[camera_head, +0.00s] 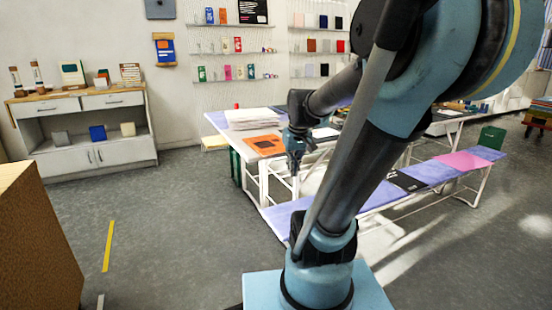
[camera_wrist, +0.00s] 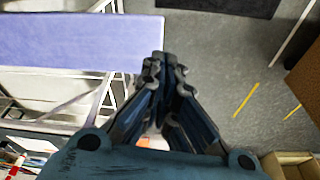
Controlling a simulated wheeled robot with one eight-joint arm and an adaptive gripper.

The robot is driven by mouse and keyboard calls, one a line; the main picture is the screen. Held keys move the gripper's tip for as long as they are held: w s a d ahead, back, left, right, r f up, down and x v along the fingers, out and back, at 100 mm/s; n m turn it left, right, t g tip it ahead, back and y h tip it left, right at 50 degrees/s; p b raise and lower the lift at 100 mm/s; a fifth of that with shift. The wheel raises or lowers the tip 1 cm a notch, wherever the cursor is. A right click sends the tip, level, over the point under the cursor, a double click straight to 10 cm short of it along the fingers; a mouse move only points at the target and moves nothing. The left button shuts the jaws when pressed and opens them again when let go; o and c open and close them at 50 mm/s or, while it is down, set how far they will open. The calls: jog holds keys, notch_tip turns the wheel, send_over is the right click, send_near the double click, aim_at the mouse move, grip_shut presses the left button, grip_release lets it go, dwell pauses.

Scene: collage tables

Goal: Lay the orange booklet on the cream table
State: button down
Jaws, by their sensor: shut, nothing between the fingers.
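An orange booklet (camera_head: 265,144) with a dark print on it lies flat on the pale table (camera_head: 216,119) near its front edge, beside a stack of white paper. My gripper (camera_head: 294,168) hangs just right of the booklet at the table's front edge, apart from it. In the wrist view my gripper (camera_wrist: 164,62) has its fingertips together with nothing held, over a lavender bench top (camera_wrist: 70,40) and grey floor. I cannot tell for sure which table is the cream one.
A long lavender bench (camera_head: 430,171) with a pink sheet (camera_head: 462,161) and a black sheet (camera_head: 405,181) stands in front. The white paper stack (camera_head: 252,119) is behind the booklet. A white cabinet (camera_head: 85,133) stands at left, a brown box (camera_head: 35,240) front left.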

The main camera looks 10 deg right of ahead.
aim_at(283, 153)
jog(key=w+r+n, duration=0.2)
jog(key=w, duration=2)
jog(key=w+a+f, duration=0.1)
jog(key=w+f, duration=0.6)
jog(key=f, duration=0.2)
jog(key=shift+a+f+t+y, duration=0.3)
jog(key=shift+a+f, duration=0.1)
jog(key=shift+w, duration=0.15)
jog(key=shift+w+a, duration=0.3)
jog(key=shift+w, duration=0.55)
